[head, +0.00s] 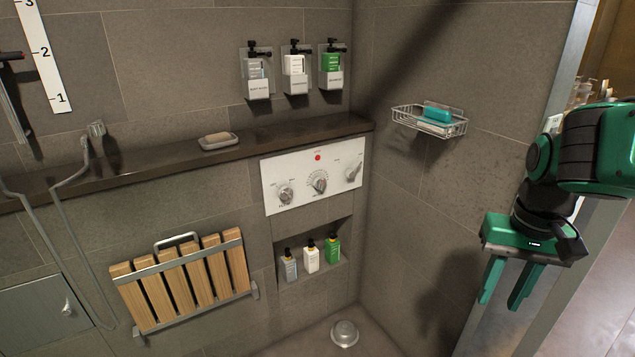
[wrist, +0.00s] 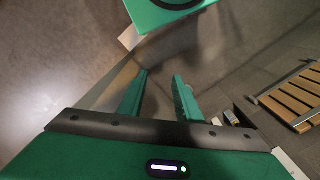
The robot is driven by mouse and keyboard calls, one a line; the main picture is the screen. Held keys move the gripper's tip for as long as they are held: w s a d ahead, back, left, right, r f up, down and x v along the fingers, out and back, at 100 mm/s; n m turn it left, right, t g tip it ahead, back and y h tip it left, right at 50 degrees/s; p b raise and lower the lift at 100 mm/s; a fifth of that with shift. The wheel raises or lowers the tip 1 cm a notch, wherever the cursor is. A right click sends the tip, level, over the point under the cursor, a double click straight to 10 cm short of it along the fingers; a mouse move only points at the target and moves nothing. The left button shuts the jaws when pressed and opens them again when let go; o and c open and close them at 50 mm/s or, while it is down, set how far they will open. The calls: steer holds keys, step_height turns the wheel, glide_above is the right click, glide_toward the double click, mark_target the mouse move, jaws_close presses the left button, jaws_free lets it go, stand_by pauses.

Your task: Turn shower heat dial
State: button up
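A white control panel (head: 311,176) is fixed to the tiled wall below the ledge, with a red dot at its top middle. It carries a left dial (head: 285,193), a middle dial (head: 318,182) and a right dial (head: 353,170). The labels are too small to read, so I cannot tell which is the heat dial. My gripper (head: 506,300) hangs at the right, pointing down, well apart from the panel. Its fingers are parted and empty. In the wrist view my gripper (wrist: 160,82) also shows a clear gap between the fingers; no dial is recognisable there.
A wire basket (head: 430,121) with a blue item juts from the wall between my gripper and the panel. A slatted wooden seat (head: 185,280) is folded against the wall. Several bottles stand in the niche (head: 340,272) below the panel. A soap dish (head: 218,142) sits on the ledge.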

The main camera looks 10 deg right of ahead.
steer(key=o, duration=0.7)
steer(key=shift+w+a+f, duration=0.1)
steer(key=shift+w+f, duration=0.1)
steer(key=shift+w, duration=0.4)
steer(key=shift+w+f, duration=0.2)
steer(key=shift+w, duration=0.35)
steer(key=shift+c, duration=0.2)
steer(key=w+a+f+n+t+y, duration=0.15)
steer(key=w+n, duration=0.25)
steer(key=w, duration=0.5)
steer(key=w+a+f+n+t+h, duration=0.1)
steer(key=w+f+n+t, duration=0.2)
steer(key=w, duration=0.6)
steer(key=w+a+f+n+t+y, duration=0.1)
steer(key=w+a+n+y, duration=0.2)
steer(key=w, duration=0.4)
steer(key=w+a+f+n+t+y, duration=0.1)
steer(key=w+a+f+n, duration=0.15)
steer(key=w+a, duration=0.35)
steer(key=m+t, duration=0.3)
steer(key=t, duration=0.8)
glide_toward(323, 184)
steer(key=shift+g+y, duration=0.25)
steer(key=x, duration=0.9)
steer(key=shift+d+r, duration=0.1)
steer(key=shift+d, duration=0.05)
